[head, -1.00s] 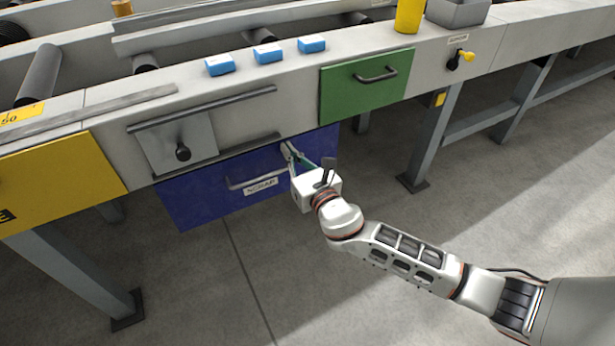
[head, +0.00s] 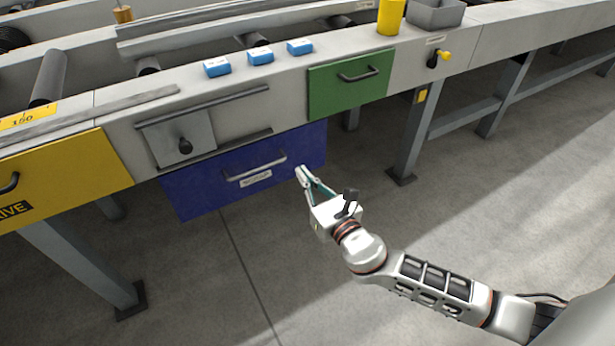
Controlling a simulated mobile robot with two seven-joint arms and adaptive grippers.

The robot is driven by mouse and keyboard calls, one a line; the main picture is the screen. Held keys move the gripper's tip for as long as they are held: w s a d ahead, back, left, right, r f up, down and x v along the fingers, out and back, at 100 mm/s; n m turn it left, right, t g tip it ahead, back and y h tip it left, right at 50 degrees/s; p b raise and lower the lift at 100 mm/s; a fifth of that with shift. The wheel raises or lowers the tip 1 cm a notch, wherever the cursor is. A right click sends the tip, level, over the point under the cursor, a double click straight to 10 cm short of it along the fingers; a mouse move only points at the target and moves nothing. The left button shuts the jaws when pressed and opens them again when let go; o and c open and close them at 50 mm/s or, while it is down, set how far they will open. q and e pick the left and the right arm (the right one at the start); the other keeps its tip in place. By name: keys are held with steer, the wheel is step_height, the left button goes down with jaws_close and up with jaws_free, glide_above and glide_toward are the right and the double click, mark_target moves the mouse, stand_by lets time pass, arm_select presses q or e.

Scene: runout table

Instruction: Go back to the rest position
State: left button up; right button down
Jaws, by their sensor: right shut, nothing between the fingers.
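My right gripper (head: 301,171) is shut and empty. It is in front of the right end of the blue drawer (head: 205,190), below the green drawer front. My right arm reaches in from the lower right corner, over the open floor. The blue drawer carries a bar handle (head: 254,170) and a small white label, and the gripper is to the right of that handle. My left gripper is not in view.
The runout table (head: 290,75) runs across the view, with a green drawer (head: 335,92), a yellow panel (head: 65,175) and several blue boxes, including one (head: 217,68). A yellow-knobbed lever (head: 440,57) sticks out at right. Table legs (head: 412,140) stand on clear grey floor (head: 500,220).

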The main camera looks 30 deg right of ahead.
steer(key=shift+s, duration=0.4)
